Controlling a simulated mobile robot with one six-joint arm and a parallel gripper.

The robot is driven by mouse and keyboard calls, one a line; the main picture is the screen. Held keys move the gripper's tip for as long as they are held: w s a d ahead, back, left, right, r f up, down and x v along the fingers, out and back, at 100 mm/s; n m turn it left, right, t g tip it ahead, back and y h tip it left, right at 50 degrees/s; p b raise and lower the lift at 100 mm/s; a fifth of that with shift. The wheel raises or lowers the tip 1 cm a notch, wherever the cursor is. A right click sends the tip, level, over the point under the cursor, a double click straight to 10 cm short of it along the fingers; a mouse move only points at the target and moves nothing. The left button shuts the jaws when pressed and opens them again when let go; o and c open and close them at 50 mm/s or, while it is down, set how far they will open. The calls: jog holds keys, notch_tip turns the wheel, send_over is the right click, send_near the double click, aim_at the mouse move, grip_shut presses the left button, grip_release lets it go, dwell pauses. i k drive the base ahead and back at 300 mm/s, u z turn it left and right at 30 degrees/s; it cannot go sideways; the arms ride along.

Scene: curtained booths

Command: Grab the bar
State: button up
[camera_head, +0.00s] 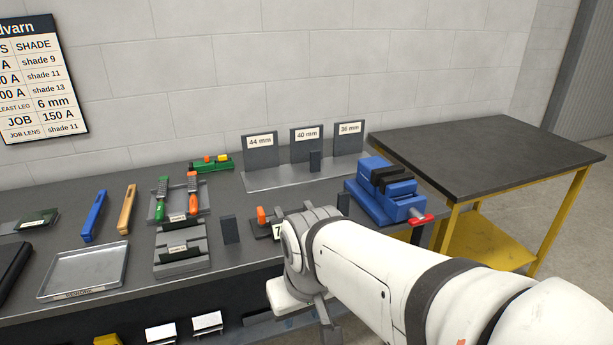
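Several pieces could be the bar, and I cannot tell which one is meant. Small dark upright blocks stand on the bench: one left of my arm (230,229), one in front of the 40 mm plate (315,161), and one beside the vise (343,204). A long blue piece (94,216) and a long tan piece (127,209) lie at the left. My gripper (306,290) is at the bench's front edge, at the end of my white arm. Its fingers are mostly hidden by the wrist, so I see neither their opening nor anything held.
A blue vise (384,190) with a red handle end stands right of my wrist. An orange-topped piece (262,215) is just left of it. A metal tray (84,270) and a grey rack (181,254) are at left. A yellow-legged table (490,155) stands right, its top clear.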

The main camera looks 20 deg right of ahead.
aim_at(344, 197)
jog(key=z, duration=0.6)
jog(key=i, duration=1)
jog(key=z, duration=0.55)
jog(key=k, duration=0.9)
jog(key=z, duration=0.15)
jog(key=i, duration=0.95)
jog(key=u, duration=0.05)
